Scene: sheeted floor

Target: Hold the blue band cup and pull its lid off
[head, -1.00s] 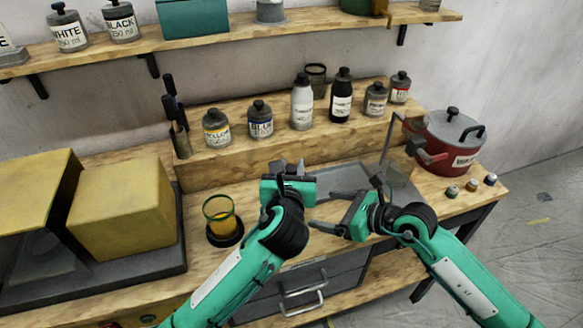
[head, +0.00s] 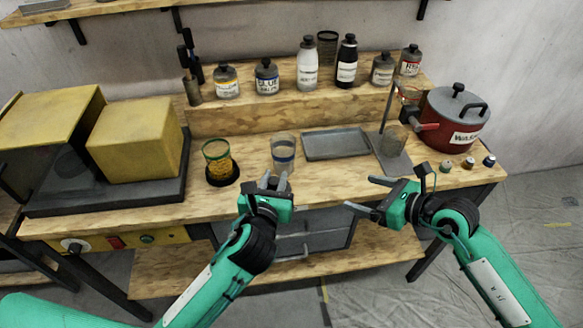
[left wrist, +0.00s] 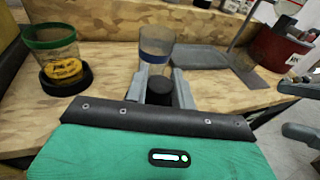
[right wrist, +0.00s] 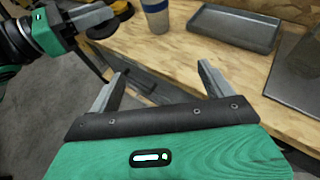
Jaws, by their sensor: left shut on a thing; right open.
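The blue band cup (head: 284,152) stands upright on the wooden worktop, clear-walled with a blue band. Its top looks open, with no lid visible on it. It also shows in the left wrist view (left wrist: 155,48) just beyond the fingers, and partly in the right wrist view (right wrist: 156,14). My left gripper (head: 274,181) is in front of the cup, shut on a small black piece (left wrist: 160,90) that looks like a lid. My right gripper (head: 361,193) is open and empty, right of the left one, by the worktop's front edge.
A green-rimmed cup with yellow contents (head: 217,160) stands in a black ring left of the blue band cup. A grey tray (head: 336,144) lies to its right, then a stand (head: 393,155) and a red pot (head: 455,118). Bottles line the raised shelf behind.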

